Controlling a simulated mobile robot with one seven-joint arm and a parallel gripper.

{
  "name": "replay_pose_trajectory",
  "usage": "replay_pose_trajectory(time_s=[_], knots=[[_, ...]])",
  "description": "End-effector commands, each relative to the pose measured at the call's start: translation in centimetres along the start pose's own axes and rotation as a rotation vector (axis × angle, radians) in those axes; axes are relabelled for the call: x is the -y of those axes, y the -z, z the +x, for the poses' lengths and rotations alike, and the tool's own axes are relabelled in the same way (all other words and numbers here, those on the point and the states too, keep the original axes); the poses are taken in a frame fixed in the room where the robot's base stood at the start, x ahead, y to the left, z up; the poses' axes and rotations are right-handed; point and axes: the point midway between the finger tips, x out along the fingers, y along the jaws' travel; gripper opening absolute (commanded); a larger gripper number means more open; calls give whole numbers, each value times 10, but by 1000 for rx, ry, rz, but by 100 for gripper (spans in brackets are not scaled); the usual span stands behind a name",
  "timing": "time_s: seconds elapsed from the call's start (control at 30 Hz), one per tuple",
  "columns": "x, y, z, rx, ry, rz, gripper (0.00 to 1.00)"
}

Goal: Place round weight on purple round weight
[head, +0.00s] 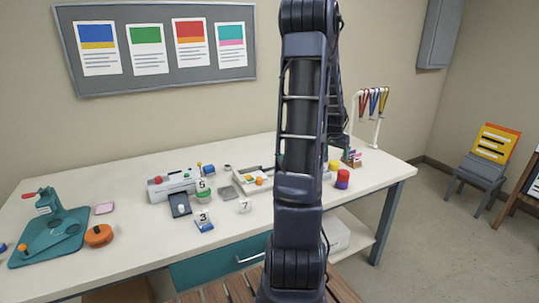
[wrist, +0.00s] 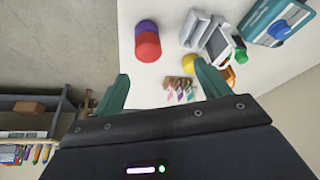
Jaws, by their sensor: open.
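A red round weight (head: 342,174) sits on top of a purple round weight (head: 342,184) near the right end of the white table. In the wrist view the red weight (wrist: 148,47) and the purple weight (wrist: 145,27) show as one upright stack, with the two touching. My gripper (wrist: 165,85) is open, with its teal fingers spread wide and nothing between them. The stack is apart from the fingertips, beyond them in the wrist view. In the head view my arm hides the gripper.
A yellow round piece (head: 334,165) and a small holder with coloured items (head: 352,158) stand near the stack. A white rack with hanging ribbons (head: 375,103) is at the back right. The table's right front corner is clear.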

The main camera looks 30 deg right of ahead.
Motion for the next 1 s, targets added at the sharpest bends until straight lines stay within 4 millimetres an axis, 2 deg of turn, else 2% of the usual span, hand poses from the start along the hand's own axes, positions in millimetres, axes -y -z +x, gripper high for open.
replay_pose_trajectory(time_s=[0.03, 0.2, 0.4, 0.5, 0.77, 1.0], knots=[[13, -8, -16, 1, 23, -25, 75], [56, -47, -73, 17, 97, -135, 75], [92, -101, -137, 31, 178, -277, 75], [104, -131, -168, 36, 214, -350, 75], [118, -210, -239, 40, 296, -550, 75], [108, -284, -291, 31, 355, -740, 75]])
